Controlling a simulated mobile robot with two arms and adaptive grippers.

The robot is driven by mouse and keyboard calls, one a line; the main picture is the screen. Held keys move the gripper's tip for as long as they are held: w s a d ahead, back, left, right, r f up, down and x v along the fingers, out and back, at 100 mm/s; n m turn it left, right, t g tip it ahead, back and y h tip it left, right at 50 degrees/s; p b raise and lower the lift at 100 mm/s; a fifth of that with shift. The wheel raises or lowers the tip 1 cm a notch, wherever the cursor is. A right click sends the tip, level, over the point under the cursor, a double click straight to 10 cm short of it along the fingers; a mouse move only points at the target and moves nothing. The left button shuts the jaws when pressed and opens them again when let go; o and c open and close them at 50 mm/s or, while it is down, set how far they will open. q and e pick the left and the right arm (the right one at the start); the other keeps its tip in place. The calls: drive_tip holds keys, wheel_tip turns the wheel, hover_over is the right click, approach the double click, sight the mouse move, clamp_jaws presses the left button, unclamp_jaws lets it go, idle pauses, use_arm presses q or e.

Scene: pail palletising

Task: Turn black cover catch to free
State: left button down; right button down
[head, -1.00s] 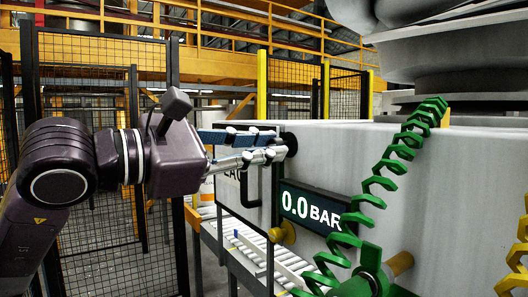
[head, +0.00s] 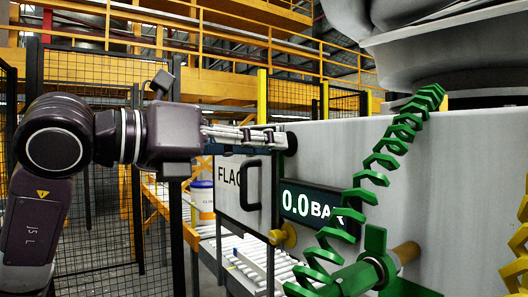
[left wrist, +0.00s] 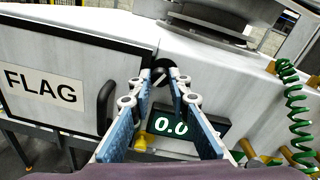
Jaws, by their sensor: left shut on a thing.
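The black cover catch (head: 291,143) is on the grey machine's front, at the upper right of the white cover (head: 232,207) marked FLAG. My left gripper (head: 280,139) reaches it from the left, its fingertips closed on the catch. In the left wrist view the dark catch (left wrist: 162,77) lies between the fingertips, partly hidden by them. The cover (left wrist: 88,62) looks shut, with a black handle (left wrist: 106,106) near its right edge. How far the catch is turned cannot be made out. My right gripper is not in view.
A display (head: 311,204) reading 0.0 BAR sits below right of the catch, with a yellow knob (head: 289,236) beside it. A green coiled hose (head: 362,178) hangs at the right. A roller conveyor (head: 240,252) and a white pail (head: 203,202) are behind and below the cover.

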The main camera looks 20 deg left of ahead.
use_arm(q)
drive_tip(key=n+b, duration=0.1)
drive_tip(key=n, duration=0.4)
drive_tip(key=shift+h, duration=0.3)
drive_tip(key=shift+b, duration=0.3)
drive_tip(key=c, duration=1.8)
unclamp_jaws()
drive_tip(key=v, duration=1.2)
drive_tip(key=shift+a+r, duration=0.1)
drive_tip(key=shift+r, duration=0.15)
